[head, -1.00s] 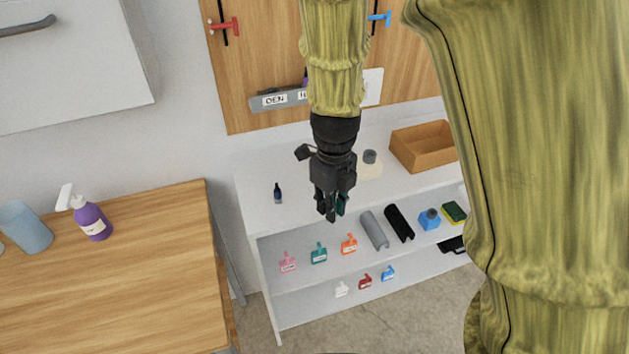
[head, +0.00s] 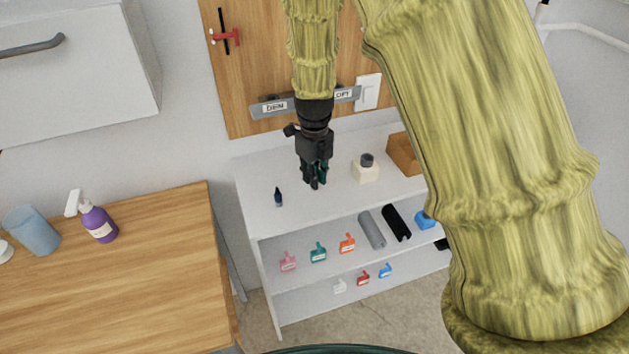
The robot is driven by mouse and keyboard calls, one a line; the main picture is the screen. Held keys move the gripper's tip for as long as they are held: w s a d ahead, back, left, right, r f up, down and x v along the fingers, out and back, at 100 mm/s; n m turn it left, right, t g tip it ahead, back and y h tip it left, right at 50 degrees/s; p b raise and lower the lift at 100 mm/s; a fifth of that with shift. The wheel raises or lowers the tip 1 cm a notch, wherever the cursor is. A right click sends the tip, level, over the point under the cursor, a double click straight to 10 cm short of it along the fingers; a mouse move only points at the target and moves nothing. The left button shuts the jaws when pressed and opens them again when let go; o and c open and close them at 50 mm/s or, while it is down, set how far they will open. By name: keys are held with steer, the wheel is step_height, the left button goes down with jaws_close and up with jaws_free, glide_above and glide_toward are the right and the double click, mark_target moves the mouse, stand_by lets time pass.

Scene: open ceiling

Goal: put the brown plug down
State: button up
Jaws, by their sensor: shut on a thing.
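My gripper (head: 314,183) points down over the white shelf unit's top (head: 335,205), between a small dark blue bottle and a cream block. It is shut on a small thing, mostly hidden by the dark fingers. A dark teal patch shows at the fingers, and I cannot tell whether it belongs to the held thing. No brown plug can be made out. Whether the held thing touches the top is unclear.
The small dark blue bottle (head: 278,198) stands left of my gripper. The cream block with a grey round top (head: 366,170) and a brown box (head: 403,154) are to the right. A wooden table (head: 120,290) is at left. The top's front is clear.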

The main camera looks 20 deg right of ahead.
steer(key=shift+f+p, duration=0.55)
steer(key=shift+f, duration=0.95)
steer(key=o, duration=0.8)
steer(key=shift+f, duration=0.15)
steer(key=shift+c, duration=0.2)
steer(key=shift+r+b, duration=1.75)
steer(key=shift+r, duration=4.45)
steer(key=shift+f, duration=0.1)
